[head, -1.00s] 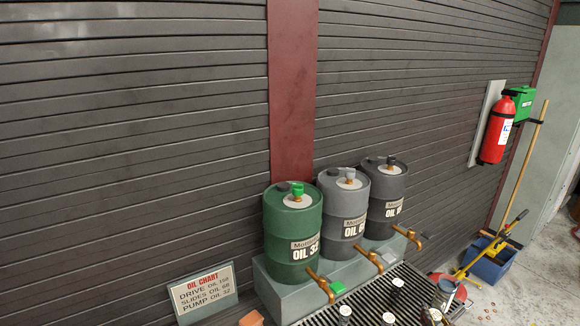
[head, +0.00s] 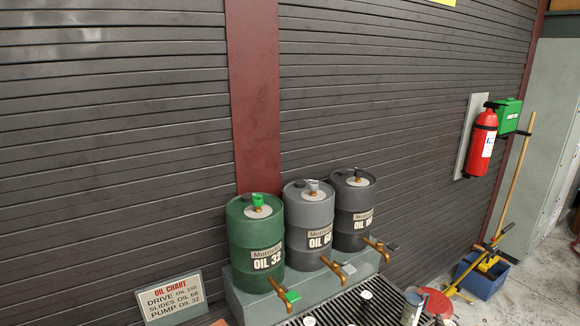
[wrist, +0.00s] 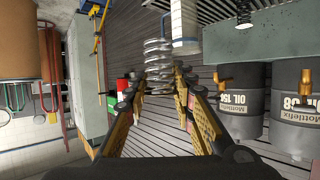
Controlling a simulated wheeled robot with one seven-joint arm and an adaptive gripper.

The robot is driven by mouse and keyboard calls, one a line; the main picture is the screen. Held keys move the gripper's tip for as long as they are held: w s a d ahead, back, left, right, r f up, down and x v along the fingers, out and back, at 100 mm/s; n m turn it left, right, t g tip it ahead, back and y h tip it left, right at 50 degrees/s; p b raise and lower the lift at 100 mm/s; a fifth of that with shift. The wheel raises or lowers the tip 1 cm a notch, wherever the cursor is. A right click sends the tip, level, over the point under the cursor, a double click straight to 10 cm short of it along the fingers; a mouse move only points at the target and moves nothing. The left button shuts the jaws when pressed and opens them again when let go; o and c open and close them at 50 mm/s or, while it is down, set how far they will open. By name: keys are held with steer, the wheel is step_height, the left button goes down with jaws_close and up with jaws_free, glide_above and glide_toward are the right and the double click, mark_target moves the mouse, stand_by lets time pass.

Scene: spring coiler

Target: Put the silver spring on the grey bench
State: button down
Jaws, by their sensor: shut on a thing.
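The silver spring (wrist: 158,64) shows in the wrist view as a stack of shiny coils, between the fingertips of my gripper (wrist: 157,84). My gripper is shut on it and holds it up off any surface. Neither the gripper nor the spring shows in the head view. I cannot make out a grey bench for certain in either view.
Oil drums, green (head: 256,240), grey (head: 309,228) and dark (head: 353,210), stand on a grey-green plinth (head: 232,292) against the slatted wall. Brass taps overhang a dark grating. A fire extinguisher (head: 481,145) hangs at right, above a blue bucket (head: 482,277).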

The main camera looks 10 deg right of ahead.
steer(key=w+a+f+n+y, duration=0.2)
steer(key=w+a+f, duration=0.15)
steer(key=a, duration=0.75)
steer(key=w+a+f+n+t+y, duration=0.15)
steer(key=w+a, duration=0.25)
steer(key=a, duration=0.6)
steer(key=w+a+f+n+y, duration=0.2)
steer(key=w+a+f, duration=0.2)
steer(key=a, duration=0.7)
step_height(320, 180, up, 7)
steer(key=d+m, duration=0.1)
steer(key=d, duration=0.2)
steer(key=m+g+h+b, duration=0.1)
steer(key=m+h+b, duration=0.2)
steer(key=b, duration=0.2)
glide_above(342, 324)
steer(key=shift+n, duration=0.25)
steer(key=f, duration=0.5)
steer(key=s+f, duration=0.1)
steer(key=f, duration=0.2)
steer(key=shift+a+f, duration=0.1)
steer(key=shift+a, duration=0.05)
steer(key=shift+w+f, duration=0.55)
steer(key=shift+f+b, duration=0.65)
steer(key=shift+f, duration=0.9)
